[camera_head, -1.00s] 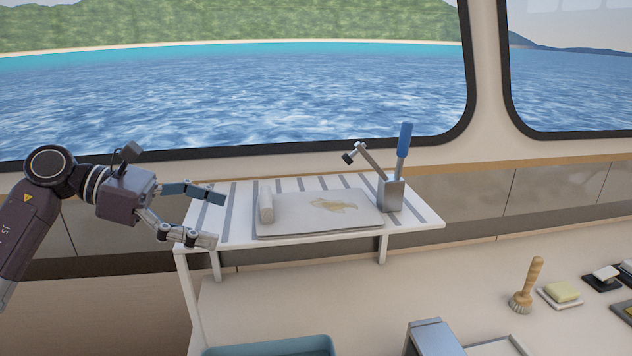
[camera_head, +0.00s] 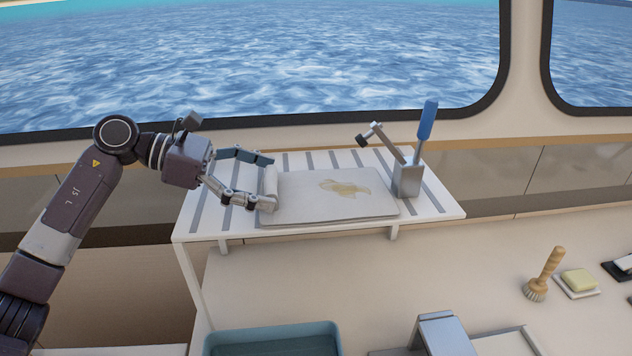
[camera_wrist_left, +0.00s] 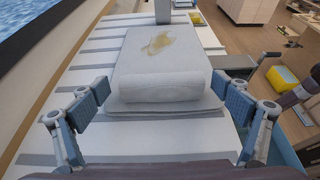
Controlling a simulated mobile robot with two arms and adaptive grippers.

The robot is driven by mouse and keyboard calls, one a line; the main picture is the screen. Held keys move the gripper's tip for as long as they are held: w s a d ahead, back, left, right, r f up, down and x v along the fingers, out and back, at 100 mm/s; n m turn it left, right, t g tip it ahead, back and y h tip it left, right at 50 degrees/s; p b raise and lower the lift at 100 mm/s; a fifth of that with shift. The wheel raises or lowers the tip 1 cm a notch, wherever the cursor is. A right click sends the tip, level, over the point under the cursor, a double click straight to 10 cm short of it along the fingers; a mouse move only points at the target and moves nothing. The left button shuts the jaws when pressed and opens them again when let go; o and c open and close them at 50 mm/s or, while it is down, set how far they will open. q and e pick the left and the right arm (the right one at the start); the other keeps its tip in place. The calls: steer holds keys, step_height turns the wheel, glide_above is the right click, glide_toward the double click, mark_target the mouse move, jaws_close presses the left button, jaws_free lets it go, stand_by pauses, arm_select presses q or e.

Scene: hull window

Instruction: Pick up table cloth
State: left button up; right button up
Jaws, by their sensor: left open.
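The table cloth (camera_head: 271,183) is a pale rolled bundle at the left end of a flat grey-white board or cloth (camera_head: 330,205) with a yellowish stain. In the left wrist view the roll (camera_wrist_left: 166,88) lies straight ahead, across the near end of the flat piece. My left gripper (camera_head: 270,180) is open, with one finger at the far end of the roll and one at the near end. In the left wrist view the fingers stand on both sides of the roll, with gaps. I cannot tell whether the near fingertip touches it.
The white slatted rack (camera_head: 432,200) stands on the counter below the window. A metal holder (camera_head: 407,180) with a blue-handled tool (camera_head: 427,120) stands at its right. A blue basin (camera_head: 275,338) is in front, and a wooden brush (camera_head: 545,272) and soap (camera_head: 579,280) lie right.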

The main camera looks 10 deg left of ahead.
arm_select(q)
steer(key=shift+x, duration=0.85)
steer(key=shift+s, duration=0.1)
steer(key=c, duration=1.3)
